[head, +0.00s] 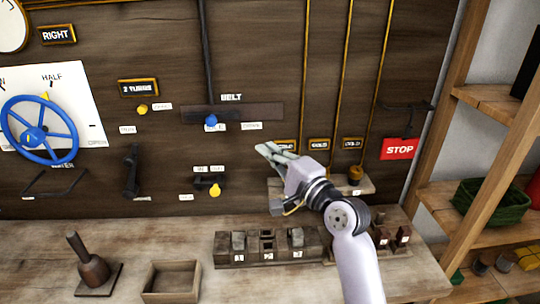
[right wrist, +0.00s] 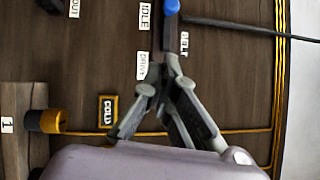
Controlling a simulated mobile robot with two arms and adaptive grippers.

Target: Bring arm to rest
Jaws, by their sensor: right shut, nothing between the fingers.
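My right arm reaches up from the lower right in the head view. My right gripper (head: 264,149) is shut and empty, its fingers pointing left in front of the dark wooden panel (head: 330,90). It is a little right of and below the blue-knobbed belt lever (head: 211,121). In the right wrist view the closed fingertips (right wrist: 172,58) meet just below the blue knob (right wrist: 171,6), with nothing held between them. Whether they touch the panel cannot be told. My left gripper is not in view.
A blue wheel (head: 40,130) and a yellow knob (head: 215,190) are on the panel. A red STOP sign (head: 400,149) is right of my gripper. Shelves (head: 490,205) stand right.

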